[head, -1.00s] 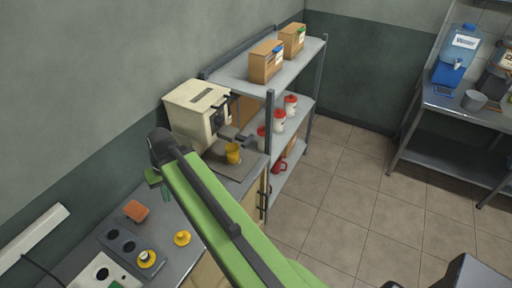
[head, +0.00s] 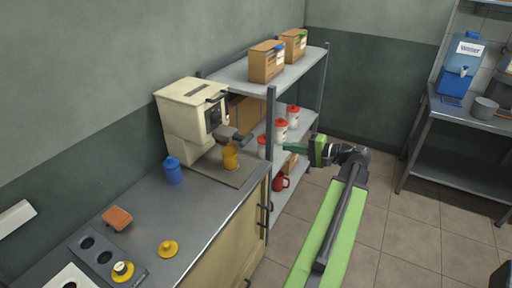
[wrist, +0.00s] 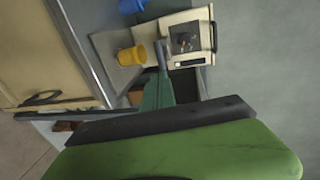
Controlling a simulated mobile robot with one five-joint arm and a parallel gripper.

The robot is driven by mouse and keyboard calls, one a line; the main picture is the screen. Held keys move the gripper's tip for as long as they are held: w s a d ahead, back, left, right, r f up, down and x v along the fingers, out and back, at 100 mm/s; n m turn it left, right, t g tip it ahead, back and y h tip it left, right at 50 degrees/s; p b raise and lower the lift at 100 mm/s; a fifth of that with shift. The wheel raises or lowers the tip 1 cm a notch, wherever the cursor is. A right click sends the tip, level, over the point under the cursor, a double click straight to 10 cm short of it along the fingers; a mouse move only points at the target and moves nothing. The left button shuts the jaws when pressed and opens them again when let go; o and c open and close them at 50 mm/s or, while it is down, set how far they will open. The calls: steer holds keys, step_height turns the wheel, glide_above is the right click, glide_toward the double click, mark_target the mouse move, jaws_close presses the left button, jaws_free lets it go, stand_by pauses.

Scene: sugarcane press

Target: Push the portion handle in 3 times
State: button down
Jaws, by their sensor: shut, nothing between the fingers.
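The cream press machine (head: 185,112) stands on the counter against the wall, with a dark front panel. A grey handle (head: 229,134) sticks out from its front, above a yellow cup (head: 230,160); I take it for the portion handle. My gripper (head: 287,148) is shut and empty, to the right of the handle and apart from it, in front of the shelf. In the wrist view, my green fingers (wrist: 158,78) point toward the machine (wrist: 188,38), and the grey handle (wrist: 162,54) shows just beyond their tips. The depth gap there is hard to judge.
A blue cup (head: 173,170) stands on the counter left of the machine. A sponge (head: 117,218) and yellow lid (head: 168,248) lie nearer. A metal shelf (head: 271,160) with boxes and red-lidded jars stands close behind my gripper. The floor at right is clear.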

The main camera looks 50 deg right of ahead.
mark_target(249, 141)
steer(key=shift+w, duration=0.1)
steer(key=b+x, duration=0.2)
steer(key=x, duration=1.2)
steer(key=shift+f+b, duration=0.1)
steer(key=shift+b, duration=0.3)
